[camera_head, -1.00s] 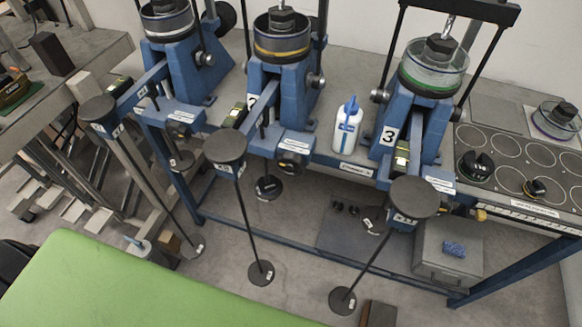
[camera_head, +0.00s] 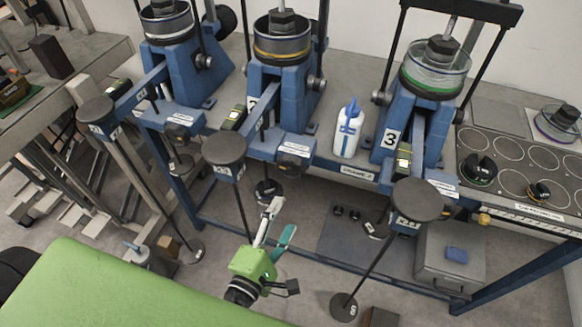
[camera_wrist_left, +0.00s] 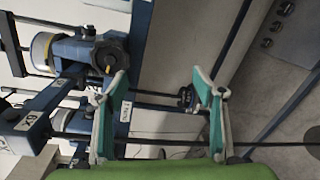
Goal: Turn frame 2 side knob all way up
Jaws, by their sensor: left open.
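Frame 2 (camera_head: 276,112) is the middle blue lever frame, carrying a cylinder with a yellow band. Its dark side knob (camera_head: 293,160) is low on its front, beside a white label. My left gripper (camera_head: 279,218) is open and empty, below and in front of this knob and apart from it. In the left wrist view, my gripper's teal and grey fingers (camera_wrist_left: 158,76) stand wide apart. A dark round knob (camera_wrist_left: 110,55) with a yellow mark shows beyond the left finger; I cannot tell for certain which frame it belongs to. My right gripper is not in view.
Frame 2's lever arm ends in a dark round weight (camera_head: 224,147) left of the knob. Frame 3 (camera_head: 405,130) stands to the right and frame 1 (camera_head: 180,60) to the left. A white and blue bottle (camera_head: 347,135) stands between frames 2 and 3.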

